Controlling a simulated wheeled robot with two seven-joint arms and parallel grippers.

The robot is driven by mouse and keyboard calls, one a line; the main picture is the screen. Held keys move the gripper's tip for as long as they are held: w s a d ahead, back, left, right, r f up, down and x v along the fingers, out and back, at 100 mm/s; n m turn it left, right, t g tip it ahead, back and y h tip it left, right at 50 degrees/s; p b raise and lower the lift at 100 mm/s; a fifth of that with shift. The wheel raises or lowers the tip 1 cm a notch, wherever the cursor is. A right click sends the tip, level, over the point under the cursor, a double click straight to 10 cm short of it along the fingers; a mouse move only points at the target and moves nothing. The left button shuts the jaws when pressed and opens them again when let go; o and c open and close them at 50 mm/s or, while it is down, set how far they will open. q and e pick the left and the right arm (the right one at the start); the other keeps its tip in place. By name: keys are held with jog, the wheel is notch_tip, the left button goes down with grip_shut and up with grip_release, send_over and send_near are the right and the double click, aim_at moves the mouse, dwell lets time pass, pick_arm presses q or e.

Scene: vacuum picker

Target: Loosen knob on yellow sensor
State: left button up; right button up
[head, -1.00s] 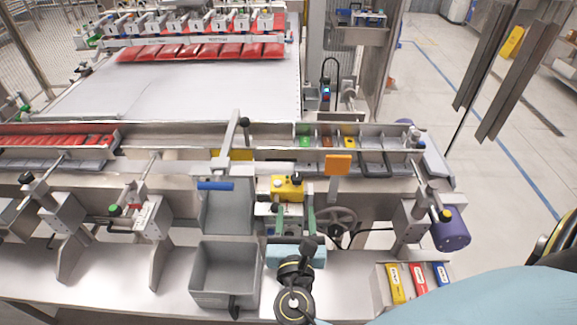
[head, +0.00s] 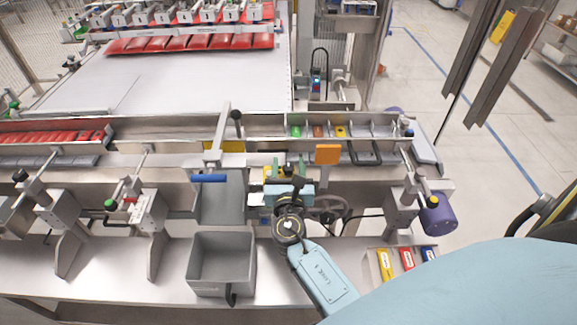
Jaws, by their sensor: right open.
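The yellow sensor (head: 284,174) sits on the machine rail in the middle of the head view, mostly covered by my right gripper. A dark knob (head: 288,168) shows on its top. My right gripper (head: 289,166) is open, with its green fingers to the left and right of the knob; I cannot tell whether they touch it. Its light blue body and black wrist hide the sensor's near side. My left gripper is out of view.
An orange plate (head: 327,154) stands just right of the gripper. A blue-handled lever (head: 209,178) is to the left. A grey bin (head: 221,264) stands in front at left. Red, yellow and blue packs (head: 407,259) lie at front right.

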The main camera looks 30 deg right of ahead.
jog(key=c, duration=0.9)
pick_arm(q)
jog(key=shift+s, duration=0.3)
pick_arm(e)
jog(key=shift+c, duration=0.2)
